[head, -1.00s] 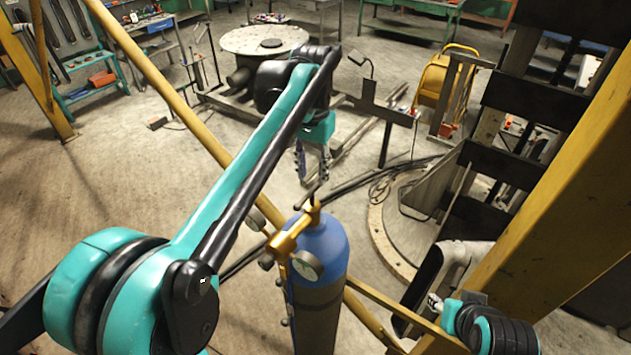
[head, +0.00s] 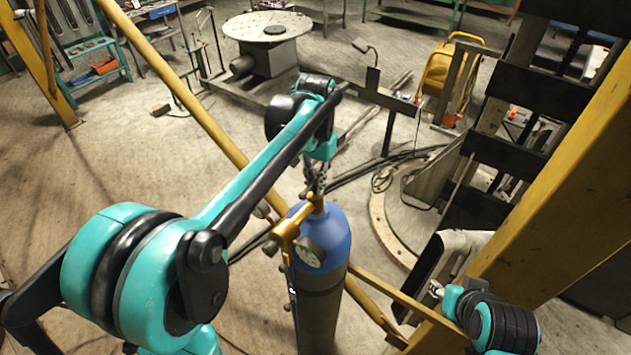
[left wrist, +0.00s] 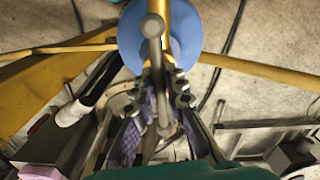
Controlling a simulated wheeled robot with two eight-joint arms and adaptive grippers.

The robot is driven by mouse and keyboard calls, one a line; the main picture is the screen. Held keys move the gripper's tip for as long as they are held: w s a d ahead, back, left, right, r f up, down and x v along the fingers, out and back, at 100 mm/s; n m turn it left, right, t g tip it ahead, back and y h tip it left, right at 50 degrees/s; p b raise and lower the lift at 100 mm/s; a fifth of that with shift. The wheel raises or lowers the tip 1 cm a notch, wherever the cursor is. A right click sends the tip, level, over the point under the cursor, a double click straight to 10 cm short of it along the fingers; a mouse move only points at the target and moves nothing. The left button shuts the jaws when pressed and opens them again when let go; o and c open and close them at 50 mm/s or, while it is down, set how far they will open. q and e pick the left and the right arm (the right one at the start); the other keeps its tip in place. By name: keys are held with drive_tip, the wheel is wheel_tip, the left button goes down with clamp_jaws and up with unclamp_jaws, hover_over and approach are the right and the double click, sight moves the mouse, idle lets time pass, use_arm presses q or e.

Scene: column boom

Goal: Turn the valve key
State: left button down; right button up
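The valve key (left wrist: 157,60) is a grey bar on top of a blue gas cylinder (head: 322,240). The cylinder has a brass valve (head: 287,229) and a round gauge (head: 309,254), and stands upright. My left gripper (head: 316,186) is right above the cylinder's top, pointing down, and hides most of the key in the head view. In the left wrist view my left gripper's fingers (left wrist: 167,82) stand apart, one on each side of the key's bar. I see no clear contact.
Yellow bars (head: 190,105) run diagonally behind the cylinder. A thick yellow beam (head: 545,185) stands at right. A round-topped table (head: 268,27), a yellow cart (head: 455,75) and a teal rack (head: 95,65) stand further back. The floor at left is clear.

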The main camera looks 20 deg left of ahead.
sight(315, 178)
use_arm(q)
drive_tip(key=shift+m+b, duration=0.4)
drive_tip(key=shift+m, duration=0.6)
idle(0.4)
drive_tip(key=shift+m+b, duration=0.6)
drive_tip(key=shift+m, duration=1.8)
drive_tip(key=shift+m+b, duration=0.65)
drive_tip(key=shift+m, duration=2.15)
drive_tip(key=c, duration=1.6)
unclamp_jaws()
drive_tip(key=shift+o, duration=0.2)
wheel_tip(315, 178, up, 12)
